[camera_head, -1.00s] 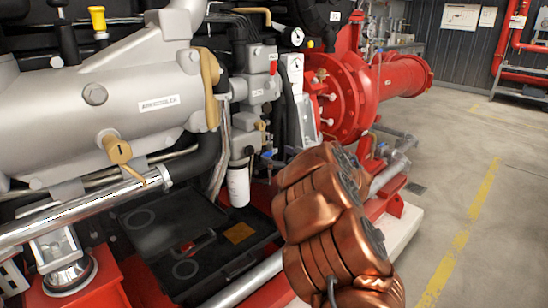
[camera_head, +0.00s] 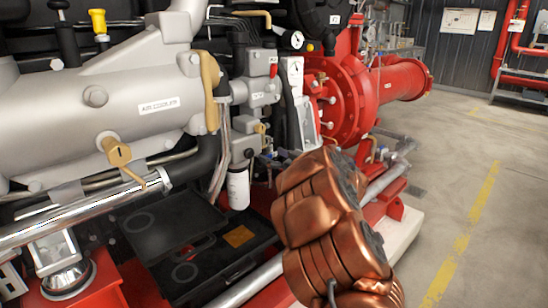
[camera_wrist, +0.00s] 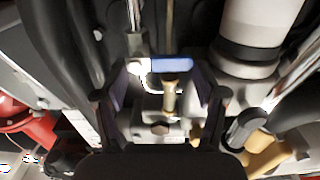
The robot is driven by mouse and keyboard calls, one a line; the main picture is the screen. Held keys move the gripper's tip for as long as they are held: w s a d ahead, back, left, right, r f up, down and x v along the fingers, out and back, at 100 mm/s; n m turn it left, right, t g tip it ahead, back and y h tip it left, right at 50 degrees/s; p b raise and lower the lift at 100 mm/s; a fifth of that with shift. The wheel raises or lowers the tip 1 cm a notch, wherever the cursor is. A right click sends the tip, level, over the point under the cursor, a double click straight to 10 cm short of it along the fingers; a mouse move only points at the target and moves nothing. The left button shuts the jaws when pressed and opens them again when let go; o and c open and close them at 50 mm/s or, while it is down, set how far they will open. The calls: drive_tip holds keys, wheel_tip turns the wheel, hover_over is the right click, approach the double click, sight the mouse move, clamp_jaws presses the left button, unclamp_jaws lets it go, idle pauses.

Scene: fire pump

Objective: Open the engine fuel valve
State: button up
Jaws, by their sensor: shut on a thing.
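In the wrist view, a small valve with a blue lever handle (camera_wrist: 172,64) sits at the centre, with a brass stem and grey fitting just below it. My gripper (camera_wrist: 160,75) has its two dark fingers on either side of the blue lever and is shut on it. The lever lies crosswise in that view. In the head view, my copper-coloured arm reaches toward the engine and hides most of the gripper. I cannot read a label on the valve.
A white filter canister (camera_head: 238,188) hangs left of my arm; it also shows in the wrist view (camera_wrist: 252,35). A grey air cooler (camera_head: 110,100) fills the left, and a red pump (camera_head: 345,100) stands behind. The floor at right is clear.

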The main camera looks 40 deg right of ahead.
drive_tip(key=shift+f+n, duration=0.1)
drive_tip(key=shift+n, duration=0.3)
drive_tip(key=shift+w+d+f+n+b, duration=0.1)
drive_tip(key=shift+d+f+n+b, duration=0.35)
drive_tip(key=shift+n, duration=2.4)
drive_tip(key=shift+f+n+b, duration=0.6)
drive_tip(key=shift+n+b, duration=0.4)
drive_tip(key=shift+n, duration=1.9)
drive_tip(key=shift+w+d+f+n+b, duration=0.1)
drive_tip(key=shift+d+f+n+b, duration=0.35)
drive_tip(key=shift+n, duration=2.4)
drive_tip(key=shift+a, duration=0.15)
drive_tip(key=o, duration=1.1)
drive_tip(key=shift+o, duration=0.2)
drive_tip(key=shift+s, duration=0.15)
